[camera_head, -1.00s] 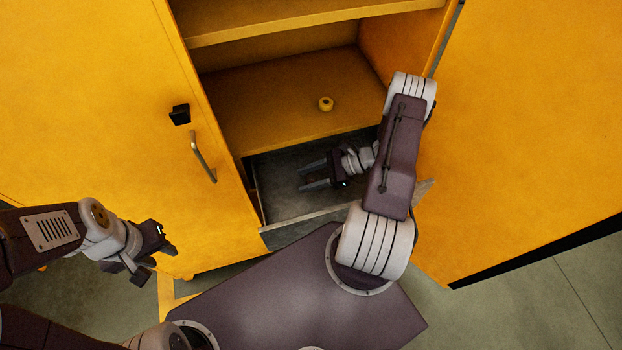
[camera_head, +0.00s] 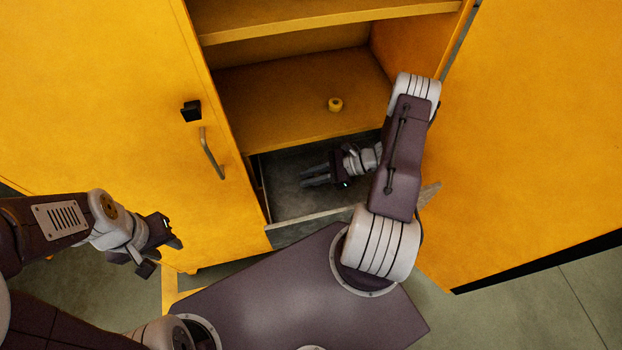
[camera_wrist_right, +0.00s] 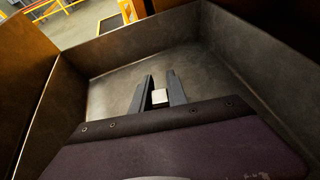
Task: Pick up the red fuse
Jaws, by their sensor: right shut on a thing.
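My right gripper (camera_head: 308,176) reaches down into the open grey drawer (camera_head: 285,205) at the bottom of the yellow cabinet. Its fingers are shut on a small block-like piece, taken as the red fuse (camera_wrist_right: 159,96), which shows a pale face between the fingers in the right wrist view. No red shows on it from there, and the fingers hide its sides. Whether it is clear of the drawer floor I cannot tell. My left gripper (camera_head: 163,256) is open and empty, in front of the left cabinet door.
The left door (camera_head: 130,90) has a metal handle (camera_head: 211,155) and a black knob (camera_head: 191,111). The right door (camera_head: 540,150) stands open. The drawer walls surround my right gripper.

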